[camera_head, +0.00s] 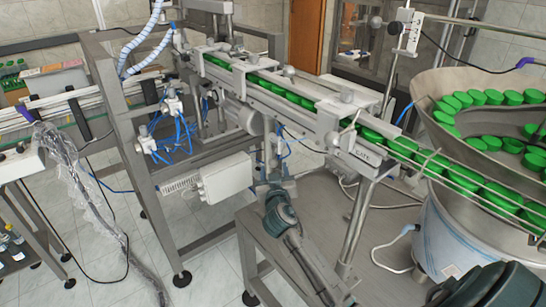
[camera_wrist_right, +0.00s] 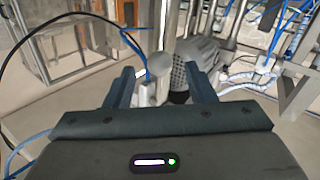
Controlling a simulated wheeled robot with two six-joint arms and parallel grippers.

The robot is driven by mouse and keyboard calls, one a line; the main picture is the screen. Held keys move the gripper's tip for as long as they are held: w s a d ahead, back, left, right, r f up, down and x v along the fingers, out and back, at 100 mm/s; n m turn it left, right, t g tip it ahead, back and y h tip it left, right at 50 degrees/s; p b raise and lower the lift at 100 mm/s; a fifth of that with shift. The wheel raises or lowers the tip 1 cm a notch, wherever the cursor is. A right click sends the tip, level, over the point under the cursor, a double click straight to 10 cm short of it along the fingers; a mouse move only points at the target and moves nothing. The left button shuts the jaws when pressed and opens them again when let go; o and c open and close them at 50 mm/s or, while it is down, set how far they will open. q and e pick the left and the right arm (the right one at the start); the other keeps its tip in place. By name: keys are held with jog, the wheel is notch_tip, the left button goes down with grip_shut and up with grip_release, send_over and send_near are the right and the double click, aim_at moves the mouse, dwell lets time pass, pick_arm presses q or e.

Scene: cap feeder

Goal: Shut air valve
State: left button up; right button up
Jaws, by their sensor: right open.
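My right gripper (camera_head: 275,180) reaches up from the bottom of the head view to below the cap track, beside the machine frame. In the right wrist view the gripper (camera_wrist_right: 159,72) is open, with one dark finger on each side. My left gripper is not in view.
The cap track (camera_head: 300,92) with green caps runs above the gripper, from the feeder bowl (camera_head: 427,95) at the right. A white box (camera_head: 225,178) is to the gripper's left. Blue tubes (camera_head: 178,135) hang on the frame. A metal post (camera_head: 357,225) stands to the right.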

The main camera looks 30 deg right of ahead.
aim_at(273, 160)
jog(key=p+x, duration=0.1)
jog(key=x, duration=0.5)
jog(key=shift+w+f, duration=0.1)
jog(key=shift+c, duration=0.2)
grip_shut()
